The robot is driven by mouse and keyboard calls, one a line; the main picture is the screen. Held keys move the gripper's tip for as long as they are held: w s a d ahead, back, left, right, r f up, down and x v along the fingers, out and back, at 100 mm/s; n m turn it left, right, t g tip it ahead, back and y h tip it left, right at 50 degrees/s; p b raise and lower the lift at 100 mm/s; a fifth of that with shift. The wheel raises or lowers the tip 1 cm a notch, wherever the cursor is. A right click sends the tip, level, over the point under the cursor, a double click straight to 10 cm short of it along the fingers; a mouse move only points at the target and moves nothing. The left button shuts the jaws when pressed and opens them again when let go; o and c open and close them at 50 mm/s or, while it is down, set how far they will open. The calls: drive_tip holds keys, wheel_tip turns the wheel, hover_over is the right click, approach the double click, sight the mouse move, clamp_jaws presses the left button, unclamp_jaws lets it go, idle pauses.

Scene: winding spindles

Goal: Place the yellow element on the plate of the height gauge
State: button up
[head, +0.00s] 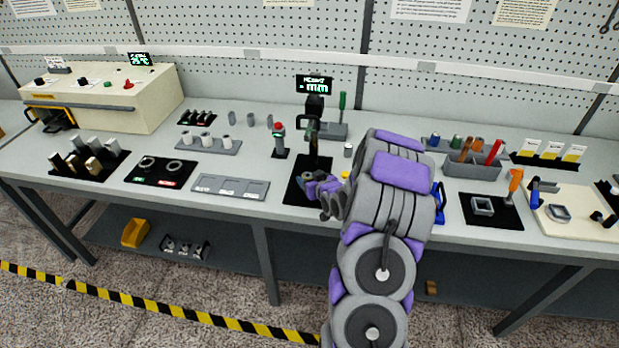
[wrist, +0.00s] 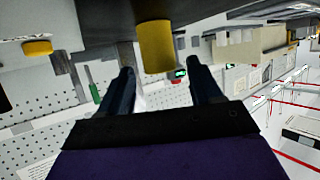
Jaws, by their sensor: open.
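The height gauge (head: 313,135) stands at the middle of the bench, with a lit display on top and a black base (head: 298,194). My gripper (head: 311,187) is low over that base, and my arm covers part of it. In the wrist view, which looks upside down, my gripper (wrist: 164,78) is open. A yellow cylinder (wrist: 156,45) shows between and just beyond its fingers; I cannot tell whether they touch it or what it stands on. A second yellow piece (wrist: 37,47) is farther left there. In the head view a small yellow patch (head: 345,175) shows beside my arm.
A green-handled tool (head: 342,100) stands behind the gauge. A red-topped device (head: 279,140) and a grey tray (head: 231,187) are to the left. A grey bin of tools (head: 474,168) is to the right of my arm. Pegboard closes off the back.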

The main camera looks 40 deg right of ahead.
drive_tip(key=p+v, duration=0.2)
drive_tip(key=v, duration=0.9)
drive_tip(key=s+a+r+n+g+y, duration=0.1)
drive_tip(key=s+a+r+g, duration=0.25)
drive_tip(key=a, duration=0.45)
drive_tip(key=s+a+r+n+g, duration=0.1)
drive_tip(key=s+a+r+g, duration=0.2)
drive_tip(key=a, duration=0.5)
drive_tip(key=s+a+r+g+y, duration=0.1)
drive_tip(key=s+a+r+g, duration=0.1)
drive_tip(key=s+a, duration=0.4)
drive_tip(key=s+a+r+g, duration=0.3)
drive_tip(key=s+a, duration=0.3)
drive_tip(key=s, duration=0.4)
drive_tip(key=s+a+r+n+g+y, duration=0.1)
drive_tip(key=s+a+r+g, duration=0.2)
drive_tip(key=s+a, duration=0.3)
drive_tip(key=shift+s+r+y, duration=0.3)
drive_tip(key=shift+s+r, duration=0.1)
drive_tip(key=shift+s, duration=0.5)
